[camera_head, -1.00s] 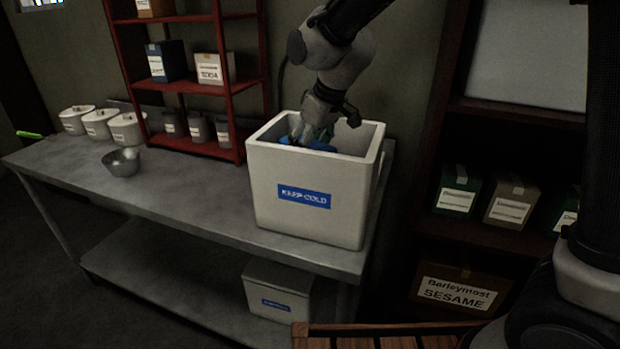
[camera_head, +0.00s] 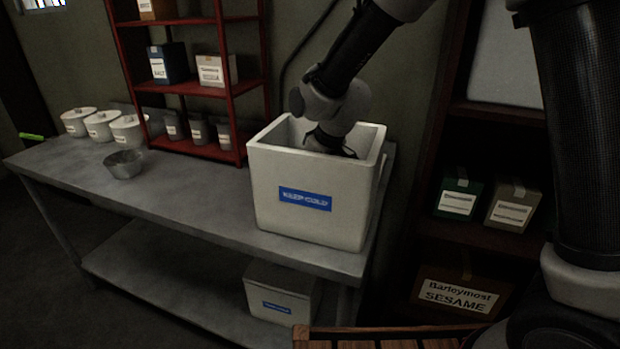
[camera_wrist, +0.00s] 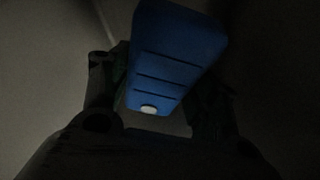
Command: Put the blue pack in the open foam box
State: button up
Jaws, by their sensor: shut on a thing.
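The open foam box (camera_head: 265,205), white with a blue "KEEP COLD" label, stands on the metal table with its top open. My gripper (camera_head: 326,145) reaches down into the box, and its fingertips are hidden behind the front wall in the head view. In the wrist view, my gripper (camera_wrist: 158,95) is shut on the blue pack (camera_wrist: 178,50), a flat blue block with grooves and a white cap. The pack is hidden in the head view. Pale box walls surround it in the dim wrist view. I cannot tell whether the pack touches the floor of the box.
The metal table (camera_head: 190,195) has free room left of the box, with a metal bowl (camera_head: 123,164) and white canisters (camera_head: 103,124). A red shelf (camera_head: 230,110) stands behind. A lidded foam box (camera_head: 280,292) sits on the lower shelf. A dark shelf with cartons (camera_head: 458,200) is at right.

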jog(key=shift+f, duration=0.45)
jog(key=o, duration=1.2)
jog(key=shift+o, duration=0.2)
jog(key=shift+r, duration=0.35)
jog(key=v, duration=0.8)
jog(key=shift+r, duration=0.15)
